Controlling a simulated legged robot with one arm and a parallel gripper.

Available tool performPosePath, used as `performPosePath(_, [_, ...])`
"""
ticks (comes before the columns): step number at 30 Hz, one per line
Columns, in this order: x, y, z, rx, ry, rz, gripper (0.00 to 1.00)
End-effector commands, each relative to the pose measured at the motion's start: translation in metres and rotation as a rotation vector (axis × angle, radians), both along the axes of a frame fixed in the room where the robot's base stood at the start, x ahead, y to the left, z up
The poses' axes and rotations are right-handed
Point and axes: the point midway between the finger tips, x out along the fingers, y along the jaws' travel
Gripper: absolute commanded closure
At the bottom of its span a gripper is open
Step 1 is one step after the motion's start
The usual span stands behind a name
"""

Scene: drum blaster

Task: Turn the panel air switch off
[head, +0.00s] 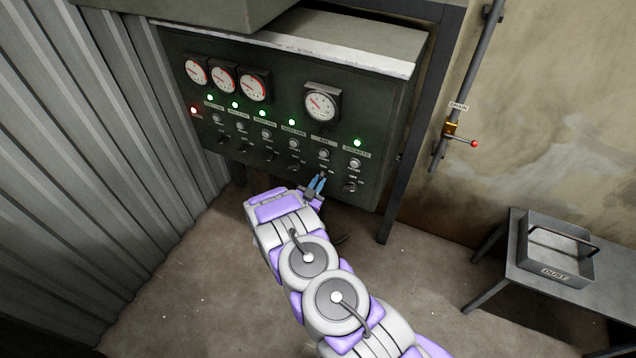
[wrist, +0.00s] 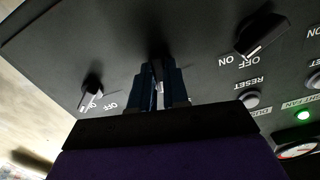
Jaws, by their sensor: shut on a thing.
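The dark control panel (head: 290,100) fills the upper middle of the head view, with a row of black rotary switches along its lower part. My gripper (head: 317,184), with blue fingers, is at the air switch, under the AIR label (head: 326,140). In the wrist view my gripper (wrist: 160,72) is shut on the air switch (wrist: 158,64), which is mostly hidden between the fingers. A short white mark shows there. The switch's exact angle and most of its lettering are covered.
The sockets switch (wrist: 91,88) and dust fan switch (wrist: 262,34) flank the fingers. Several green lamps are lit, but none shows lit by the AIR label. A drain valve (head: 452,129) is on the right wall. A dust tray (head: 556,250) stands on a table at lower right.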

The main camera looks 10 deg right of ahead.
Motion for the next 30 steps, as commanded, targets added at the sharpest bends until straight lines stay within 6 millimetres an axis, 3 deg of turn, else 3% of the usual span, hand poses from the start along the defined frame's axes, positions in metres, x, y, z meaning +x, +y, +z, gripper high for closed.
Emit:
performPosePath(12, [-0.0020, 0.0008, -0.0044, -0.157, 0.124, 0.004, 1.00])
performPosePath(29, [-0.0017, 0.0007, -0.0043, -0.180, 0.141, 0.004, 1.00])
performPosePath(30, [-0.0017, 0.0008, -0.0043, -0.180, 0.141, 0.004, 0.82])
